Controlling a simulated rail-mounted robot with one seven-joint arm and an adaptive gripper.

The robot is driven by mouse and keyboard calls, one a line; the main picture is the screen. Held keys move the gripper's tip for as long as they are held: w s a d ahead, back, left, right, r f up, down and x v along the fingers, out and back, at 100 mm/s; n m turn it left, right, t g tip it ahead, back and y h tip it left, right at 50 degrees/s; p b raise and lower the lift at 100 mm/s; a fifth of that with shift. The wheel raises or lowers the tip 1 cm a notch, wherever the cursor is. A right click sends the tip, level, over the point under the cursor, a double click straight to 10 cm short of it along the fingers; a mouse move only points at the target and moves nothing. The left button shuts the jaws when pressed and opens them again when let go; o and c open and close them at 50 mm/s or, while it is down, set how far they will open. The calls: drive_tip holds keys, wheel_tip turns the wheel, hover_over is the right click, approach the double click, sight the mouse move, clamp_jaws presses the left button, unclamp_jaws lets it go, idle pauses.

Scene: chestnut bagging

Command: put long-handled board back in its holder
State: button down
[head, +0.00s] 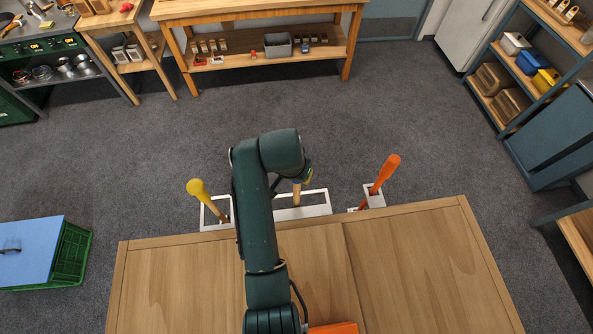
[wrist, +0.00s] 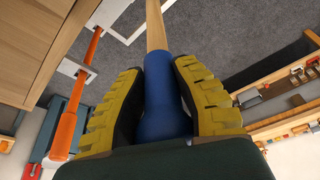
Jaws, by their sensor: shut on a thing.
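The long-handled board shows as a pale wooden shaft (wrist: 155,28) with a blue grip (wrist: 162,108). My gripper (wrist: 158,75) has its yellow ridged fingers shut on the blue grip, one on each side. In the head view my arm hides most of the gripper, and a short piece of the shaft (head: 297,193) shows below it. The wide white middle frame (head: 302,212) at the table's far edge looks like the holder. The shaft is over or within its opening; I cannot tell which. The board's flat end is hidden.
A yellow-handled tool (head: 196,189) stands in the left white frame (head: 216,227). An orange-handled tool (head: 385,174) leans in the right holder (head: 374,197). The wooden table (head: 420,262) is mostly bare. Open grey floor (head: 330,110) lies beyond, up to a workbench (head: 255,10).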

drive_tip(key=shift+f+b, duration=0.85)
drive_tip(key=shift+f, duration=0.95)
drive_tip(key=c, duration=0.8)
unclamp_jaws()
drive_tip(key=shift+f, duration=0.1)
wheel_tip(320, 180, up, 8)
drive_tip(key=p, duration=0.7)
drive_tip(key=shift+r+p, duration=0.7)
drive_tip(key=shift+r, duration=0.35)
